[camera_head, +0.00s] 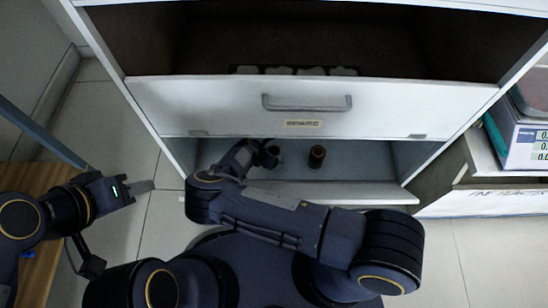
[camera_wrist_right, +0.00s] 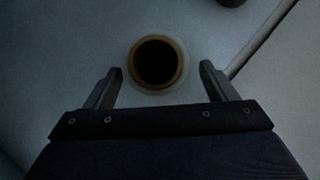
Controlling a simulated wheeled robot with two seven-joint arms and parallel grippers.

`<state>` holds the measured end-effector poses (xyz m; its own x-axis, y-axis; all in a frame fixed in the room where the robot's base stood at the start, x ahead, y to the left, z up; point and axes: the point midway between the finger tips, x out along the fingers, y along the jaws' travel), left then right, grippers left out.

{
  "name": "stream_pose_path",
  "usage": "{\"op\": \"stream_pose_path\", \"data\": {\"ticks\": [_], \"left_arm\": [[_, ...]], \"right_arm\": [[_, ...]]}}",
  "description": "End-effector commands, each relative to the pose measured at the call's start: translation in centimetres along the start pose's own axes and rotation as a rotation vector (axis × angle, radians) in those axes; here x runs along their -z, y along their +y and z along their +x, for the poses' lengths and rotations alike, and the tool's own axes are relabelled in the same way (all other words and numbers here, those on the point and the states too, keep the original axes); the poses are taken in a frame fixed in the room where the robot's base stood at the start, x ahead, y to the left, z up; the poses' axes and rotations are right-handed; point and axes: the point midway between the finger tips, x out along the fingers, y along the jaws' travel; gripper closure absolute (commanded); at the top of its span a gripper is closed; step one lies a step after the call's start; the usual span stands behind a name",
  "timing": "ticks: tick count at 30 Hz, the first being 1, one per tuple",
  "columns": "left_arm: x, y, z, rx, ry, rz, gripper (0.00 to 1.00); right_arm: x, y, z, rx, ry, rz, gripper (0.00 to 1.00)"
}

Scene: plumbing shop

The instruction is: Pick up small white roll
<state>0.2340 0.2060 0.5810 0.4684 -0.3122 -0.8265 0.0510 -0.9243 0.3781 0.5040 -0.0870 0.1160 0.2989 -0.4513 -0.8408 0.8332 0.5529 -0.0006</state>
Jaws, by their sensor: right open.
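In the right wrist view, a small round roll (camera_wrist_right: 133,66) with a brown rim, a dark hollow middle and a faint pale outer band stands end-up. It lies just ahead of and between the open fingertips of my right gripper (camera_wrist_right: 162,72), with nothing held. In the head view, my right arm reaches into the cabinet's lower compartment, and its gripper is mostly hidden and dark there. A small dark upright cylinder (camera_head: 317,156) with a brownish top stands right of it; I cannot tell whether it is the same roll. My left gripper (camera_head: 142,187) is over the floor at left.
A white drawer front (camera_head: 220,105) with a grey handle hangs above the lower shelf (camera_head: 365,160); dark compartment above it. Cabinet side walls flank the opening. A scale (camera_head: 520,140) sits on a counter at right. Another dark object (camera_wrist_right: 232,2) shows at the wrist view's top edge.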

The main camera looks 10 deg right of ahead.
Motion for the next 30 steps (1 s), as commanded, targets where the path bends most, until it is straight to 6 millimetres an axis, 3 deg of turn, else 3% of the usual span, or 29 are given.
{"op": "stream_pose_path", "data": {"ticks": [1, 6, 14, 26, 30], "left_arm": [[-0.3, -0.3, 0.7, 0.0, 0.0, 0.0, 0.64], [-0.7, -0.6, 1.3, 0.0, 0.0, 0.0, 0.64], [-0.6, -0.6, 1.2, 0.0, 0.0, 0.0, 0.64], [-0.6, -0.6, 1.2, 0.0, 0.0, 0.0, 0.64], [-0.6, -0.6, 1.2, 0.0, 0.0, 0.0, 0.64]], "right_arm": [[0.0, 0.1, 1.3, 0.002, 0.002, 0.004, 0.22], [-0.1, 0.2, 3.1, 0.0, 0.001, 0.001, 0.22], [-0.2, 0.2, 3.2, -0.001, 0.001, 0.001, 0.22], [-0.2, 0.2, 3.2, 0.0, 0.001, 0.001, 0.72], [-0.2, 0.2, 3.2, -0.001, 0.001, 0.001, 0.74]]}}
